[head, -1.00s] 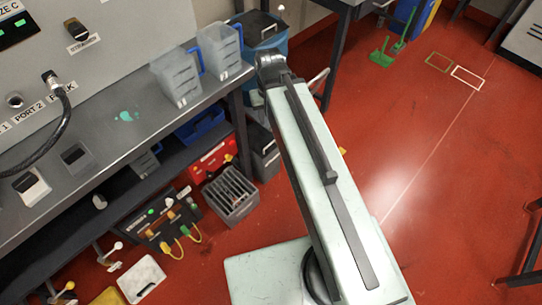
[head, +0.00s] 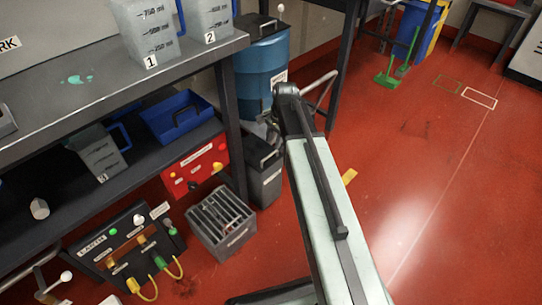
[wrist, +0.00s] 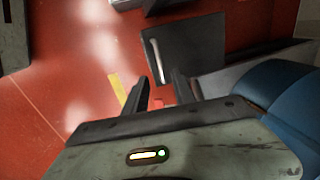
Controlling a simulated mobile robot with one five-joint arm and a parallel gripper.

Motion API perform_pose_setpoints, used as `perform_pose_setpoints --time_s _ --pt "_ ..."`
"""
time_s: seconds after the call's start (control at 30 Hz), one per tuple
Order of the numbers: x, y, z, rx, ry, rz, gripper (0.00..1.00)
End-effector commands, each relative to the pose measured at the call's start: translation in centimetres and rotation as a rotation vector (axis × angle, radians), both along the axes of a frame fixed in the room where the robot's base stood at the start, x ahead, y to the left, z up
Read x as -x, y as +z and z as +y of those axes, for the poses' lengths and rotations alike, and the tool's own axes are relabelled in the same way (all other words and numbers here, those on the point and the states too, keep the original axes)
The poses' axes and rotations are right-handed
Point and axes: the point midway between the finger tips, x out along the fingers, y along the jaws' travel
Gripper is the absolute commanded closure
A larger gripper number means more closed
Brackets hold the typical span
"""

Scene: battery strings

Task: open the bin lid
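A dark grey bin (head: 266,185) stands on the floor by the bench's end leg, with a black lid (head: 262,152) on top. The lid looks closed. In the wrist view the dark square lid (wrist: 195,45) lies beyond the fingers, with a pale bar handle (wrist: 158,62) along its left side. My gripper (wrist: 160,76) is open and empty, its two dark fingers spread just short of the lid. In the head view my gripper (head: 273,128) is small and partly hidden, close above the bin. I cannot tell whether it touches the lid.
A blue barrel (head: 258,78) stands right behind the bin; its blue side (wrist: 290,95) shows in the wrist view. A slotted grey crate (head: 220,222) is left of the bin. A bench (head: 60,105) holds jugs.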

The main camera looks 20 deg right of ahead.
Motion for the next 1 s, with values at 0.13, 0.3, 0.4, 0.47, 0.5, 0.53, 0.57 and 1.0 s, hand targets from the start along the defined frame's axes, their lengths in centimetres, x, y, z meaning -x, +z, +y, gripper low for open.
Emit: perform_pose_setpoints --time_s 0.13,0.3,0.4,0.47,0.5,0.53,0.57,1.0 --pt "0.0 -0.2 0.0 -0.002 -0.007 0.000 0.68" --pt "-0.2 -1.8 0.1 -0.001 -0.005 0.000 0.68" --pt "-0.5 -3.5 0.3 -0.001 -0.004 0.000 0.68" --pt "-0.7 -4.6 0.4 -0.001 -0.003 0.000 0.68" --pt "-0.8 -5.3 0.4 -0.001 -0.004 0.000 0.68" --pt "-0.9 -5.9 0.4 -0.001 -0.004 0.000 0.68" --pt "-0.9 -6.4 0.5 -0.001 -0.004 0.000 0.68" --pt "-1.3 -7.6 0.7 -0.001 -0.004 0.000 0.71"
